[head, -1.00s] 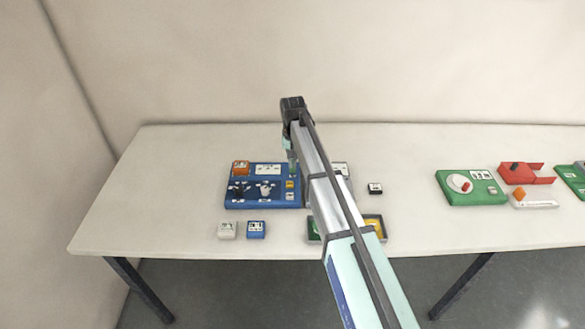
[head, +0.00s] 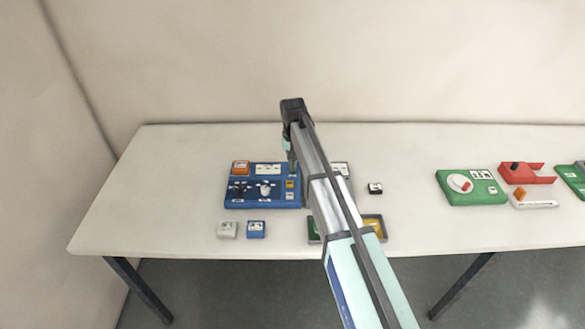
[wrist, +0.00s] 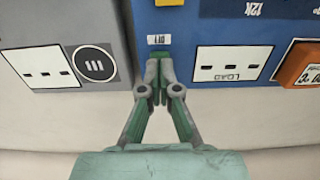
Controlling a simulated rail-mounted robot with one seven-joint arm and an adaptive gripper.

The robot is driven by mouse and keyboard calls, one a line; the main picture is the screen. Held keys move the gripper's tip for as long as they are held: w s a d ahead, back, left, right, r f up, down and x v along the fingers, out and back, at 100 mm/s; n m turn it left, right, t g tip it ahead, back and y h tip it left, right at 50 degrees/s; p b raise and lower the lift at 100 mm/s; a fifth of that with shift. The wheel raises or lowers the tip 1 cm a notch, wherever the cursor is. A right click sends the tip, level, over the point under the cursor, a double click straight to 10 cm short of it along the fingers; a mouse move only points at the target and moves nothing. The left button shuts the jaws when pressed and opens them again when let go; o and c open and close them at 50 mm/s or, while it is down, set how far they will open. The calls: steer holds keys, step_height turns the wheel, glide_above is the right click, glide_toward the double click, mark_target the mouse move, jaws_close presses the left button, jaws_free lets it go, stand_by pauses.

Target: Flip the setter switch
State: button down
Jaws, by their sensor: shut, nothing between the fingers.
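The blue panel (head: 262,204) lies on the table at left of centre. It also shows in the wrist view (wrist: 180,25), with a small upside-down white label (wrist: 159,39) near its edge. My gripper (wrist: 160,65) is shut and empty, its fingertips together at that edge just below the label. The tips hide whatever is under them, and I cannot tell whether they touch the panel. No switch lever is clearly visible; I cannot tell its position. In the head view my arm covers the panel's right side.
An orange block (head: 240,168), a black knob (head: 239,188) and a white knob (head: 265,188) stand on the blue panel. A grey panel (wrist: 60,20) adjoins it. White (head: 227,230) and blue blocks (head: 256,229) lie in front. A green panel (head: 472,188) is farther right.

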steer(key=shift+f+b, duration=0.3)
steer(key=shift+f, duration=0.55)
stand_by(0.3)
steer(key=shift+r, duration=0.1)
steer(key=shift+r+p, duration=1.85)
steer(key=shift+r, duration=1.6)
